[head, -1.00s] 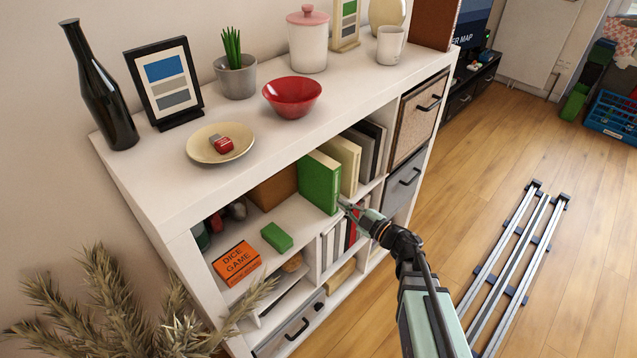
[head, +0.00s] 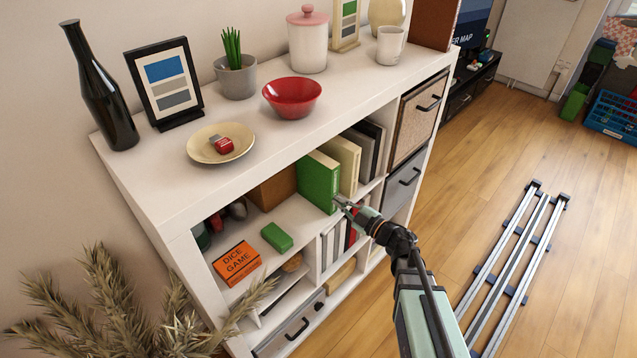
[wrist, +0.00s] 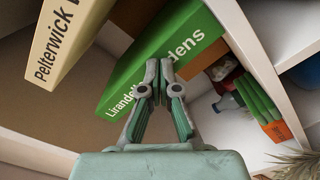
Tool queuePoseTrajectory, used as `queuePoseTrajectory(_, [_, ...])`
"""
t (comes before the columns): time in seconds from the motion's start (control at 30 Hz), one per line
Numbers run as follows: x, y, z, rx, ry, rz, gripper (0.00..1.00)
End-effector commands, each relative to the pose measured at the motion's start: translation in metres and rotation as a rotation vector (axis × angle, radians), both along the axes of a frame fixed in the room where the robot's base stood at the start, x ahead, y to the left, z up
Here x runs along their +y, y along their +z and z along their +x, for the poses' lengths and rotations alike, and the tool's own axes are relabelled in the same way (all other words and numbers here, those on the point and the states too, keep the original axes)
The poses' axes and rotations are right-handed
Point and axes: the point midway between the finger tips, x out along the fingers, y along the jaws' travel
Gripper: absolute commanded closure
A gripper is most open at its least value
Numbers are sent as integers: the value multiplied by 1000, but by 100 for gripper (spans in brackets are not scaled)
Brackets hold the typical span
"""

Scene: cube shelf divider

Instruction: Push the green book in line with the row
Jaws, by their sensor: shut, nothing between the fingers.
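The green book (head: 318,184) stands upright at the left end of the book row in the shelf's middle compartment. The cream book (head: 346,160) stands to its right in the head view, with darker books (head: 369,146) beyond. In the wrist view the green book's spine (wrist: 177,50) carries white lettering, and the cream book (wrist: 67,38) is at upper left. My gripper (head: 338,201) is shut and empty, its tips at the lower part of the green spine. In the wrist view the fingertips (wrist: 158,68) overlap the spine and hide some letters; exact contact cannot be told.
A small green box (head: 277,237) and an orange game box (head: 238,262) lie left of the book on the shelf (head: 300,212). A brown box (head: 273,188) stands behind. A bowl (head: 292,97), plate and other items sit on top. Dried plant (head: 110,310) stands front left.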

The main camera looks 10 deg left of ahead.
Motion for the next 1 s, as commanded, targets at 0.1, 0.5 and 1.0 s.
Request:
queuePoseTrajectory(0.1, [0, 0, 0, 0, 0, 0, 100])
queuePoseTrajectory(0.5, [-25, 0, -19, 1, -1, 0, 100])
queuePoseTrajectory(1.0, [-48, 0, -35, 0, 1, -1, 100])
